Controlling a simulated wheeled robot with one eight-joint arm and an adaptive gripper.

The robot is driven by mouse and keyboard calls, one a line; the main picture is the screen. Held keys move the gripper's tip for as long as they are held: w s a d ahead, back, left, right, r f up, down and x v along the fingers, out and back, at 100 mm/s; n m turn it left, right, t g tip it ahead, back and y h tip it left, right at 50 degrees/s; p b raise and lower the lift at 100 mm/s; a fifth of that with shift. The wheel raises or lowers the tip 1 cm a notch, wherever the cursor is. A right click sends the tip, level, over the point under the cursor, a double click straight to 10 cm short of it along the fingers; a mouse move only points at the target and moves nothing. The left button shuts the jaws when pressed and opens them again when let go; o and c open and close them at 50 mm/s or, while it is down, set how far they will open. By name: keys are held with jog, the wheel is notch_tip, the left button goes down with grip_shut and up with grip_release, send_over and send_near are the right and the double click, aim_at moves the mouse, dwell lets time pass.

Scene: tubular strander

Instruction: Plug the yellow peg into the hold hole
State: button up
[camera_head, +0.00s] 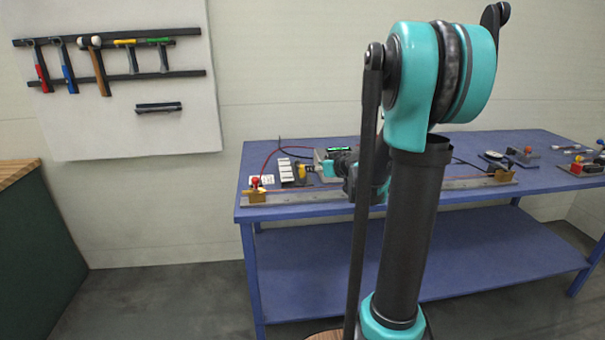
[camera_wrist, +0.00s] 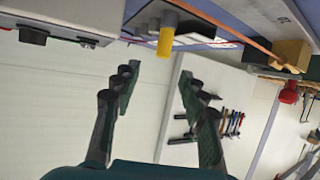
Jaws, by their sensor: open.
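The yellow peg (camera_wrist: 167,36) shows in the wrist view, standing out from a dark plate (camera_wrist: 188,23) on the table. In the head view it is a small yellow spot (camera_head: 303,171) near the left end of the blue table. My gripper (camera_wrist: 160,72) is open and empty. Its two dark fingers are apart, and in the wrist view the peg's end appears between and beyond the fingertips, not touching them. In the head view my gripper (camera_head: 314,170) is just right of the peg, partly hidden by my arm. I cannot pick out the hold hole.
A brass block with a red knob (camera_head: 256,183) stands at the table's left front, joined to a long rail. A grey box (camera_wrist: 60,25) is close to the left in the wrist view. More parts lie at the table's right.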

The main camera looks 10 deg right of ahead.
aim_at(302, 166)
jog(key=x, duration=1)
jog(key=shift+s+a, duration=0.15)
jog(key=shift+a, duration=0.15)
grip_shut()
